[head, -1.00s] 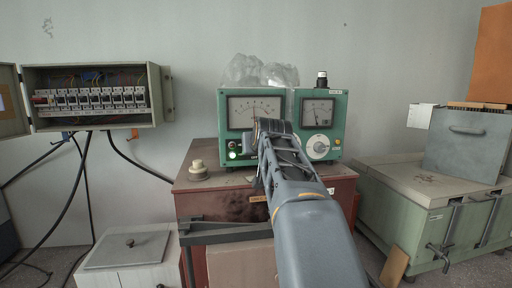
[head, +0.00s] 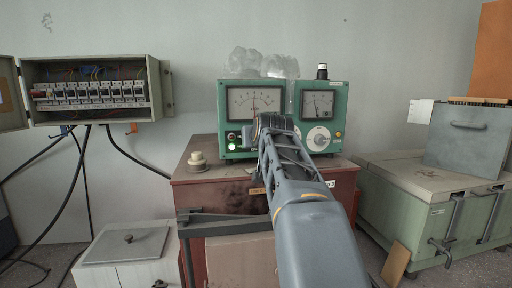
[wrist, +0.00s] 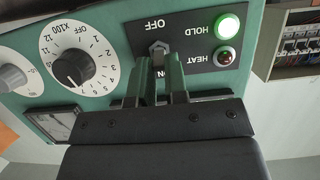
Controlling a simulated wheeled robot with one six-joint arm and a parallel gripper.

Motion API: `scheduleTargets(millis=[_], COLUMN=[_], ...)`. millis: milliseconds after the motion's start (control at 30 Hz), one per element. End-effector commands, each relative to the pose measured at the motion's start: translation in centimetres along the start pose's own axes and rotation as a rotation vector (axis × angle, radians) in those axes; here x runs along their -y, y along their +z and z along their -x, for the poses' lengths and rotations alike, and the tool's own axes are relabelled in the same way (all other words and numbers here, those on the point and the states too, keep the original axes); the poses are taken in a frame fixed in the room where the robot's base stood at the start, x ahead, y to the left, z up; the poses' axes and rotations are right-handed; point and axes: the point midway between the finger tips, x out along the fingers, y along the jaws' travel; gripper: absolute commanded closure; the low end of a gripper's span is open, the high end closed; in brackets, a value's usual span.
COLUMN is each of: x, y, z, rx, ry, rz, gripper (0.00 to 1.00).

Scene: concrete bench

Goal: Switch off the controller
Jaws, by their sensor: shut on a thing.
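The controller (head: 290,87) is a green box with two needle meters and a dial, standing on a brown cabinet. In the wrist view its black panel (wrist: 200,18) shows upside down, with a toggle switch (wrist: 159,47) between the words OFF and ON.
The brown cabinet (head: 225,200) carries a cream knob-like object (head: 197,162) left of the controller. An open breaker box (head: 95,115) hangs on the wall at left. A pale green chest (head: 420,210) stands at right. A numbered dial (wrist: 75,68) sits beside the panel.

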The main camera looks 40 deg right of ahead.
Motion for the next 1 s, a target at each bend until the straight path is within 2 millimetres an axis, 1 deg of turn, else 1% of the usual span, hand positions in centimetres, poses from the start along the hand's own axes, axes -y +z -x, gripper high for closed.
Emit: scheduleTargets(millis=[33, 333, 700, 1000], x=[0.0, 0.0, 0.0, 0.0], y=[1.2, 2.3, 2.6, 2.4], z=[-0.3, -0.5, -0.7, -0.7], rx=[-0.034, -0.245, -0.441, -0.503], ry=[0.0, 0.0, 0.0, 0.0], rz=[0.0, -0.002, 0.0, 0.0], gripper=[1.0, 1.0, 1.0, 1.0])
